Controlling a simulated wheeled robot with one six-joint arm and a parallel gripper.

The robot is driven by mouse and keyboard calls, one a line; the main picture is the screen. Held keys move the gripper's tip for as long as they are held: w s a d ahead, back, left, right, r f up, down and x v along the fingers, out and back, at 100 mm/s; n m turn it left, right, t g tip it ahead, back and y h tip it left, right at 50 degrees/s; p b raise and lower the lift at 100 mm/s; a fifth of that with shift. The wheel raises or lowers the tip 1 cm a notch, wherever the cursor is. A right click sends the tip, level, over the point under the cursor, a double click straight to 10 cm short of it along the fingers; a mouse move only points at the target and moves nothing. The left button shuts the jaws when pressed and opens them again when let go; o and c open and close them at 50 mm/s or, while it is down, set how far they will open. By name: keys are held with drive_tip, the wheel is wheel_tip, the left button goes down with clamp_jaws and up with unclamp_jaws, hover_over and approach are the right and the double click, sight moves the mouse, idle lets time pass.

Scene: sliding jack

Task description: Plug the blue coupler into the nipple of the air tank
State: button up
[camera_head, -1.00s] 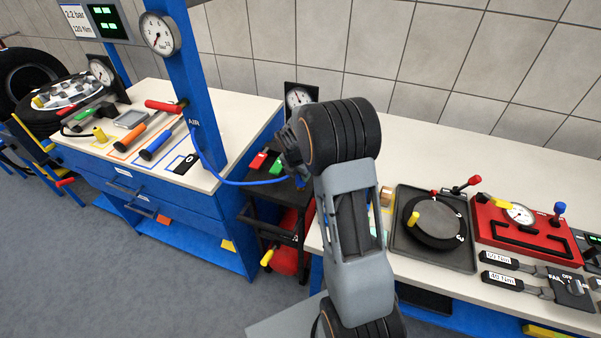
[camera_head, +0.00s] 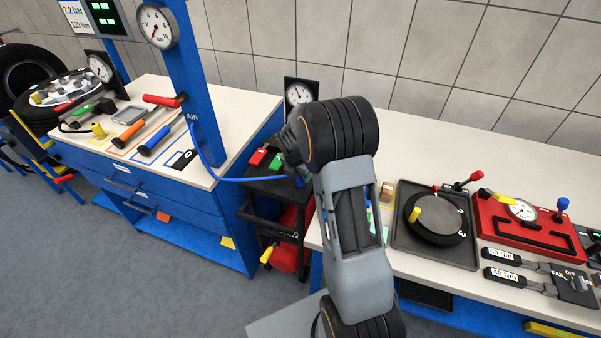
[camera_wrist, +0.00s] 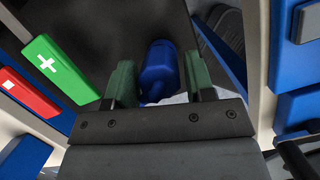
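The blue coupler (camera_wrist: 160,72) sits between the two green-padded fingers of my gripper (camera_wrist: 160,82) in the wrist view. The fingers lie close against both sides of it. In the head view my gripper (camera_head: 293,150) is over the dark cart between the two benches, with the fingers mostly hidden by my wrist. A blue air hose (camera_head: 232,180) runs from the post marked AIR to my gripper. A red tank (camera_head: 287,240), likely the air tank, stands low in the cart, partly hidden by the frame and my arm. I cannot make out its nipple.
A dial gauge (camera_head: 300,94) stands behind. The blue post (camera_head: 196,90) and tool bench (camera_head: 255,120) are left, the equipment bench (camera_head: 410,135) right.

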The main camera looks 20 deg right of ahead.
drive_tip(key=o, duration=0.3)
drive_tip(key=v, duration=1.3)
drive_tip(key=shift+r, duration=0.45)
drive_tip(key=s+a+r+m+t+y, duration=0.1)
drive_tip(key=s+a+m, duration=0.3)
drive_tip(key=s+m, duration=0.6)
drive_tip(key=s+a+r+m+t+y, duration=0.1)
drive_tip(key=s+a+m, duration=0.3)
drive_tip(key=s+m, duration=0.6)
drive_tip(key=shift+s+r+m+y, duration=0.3)
drive_tip(key=shift+s+r+m, duration=0.15)
drive_tip(key=shift+m, duration=1.55)
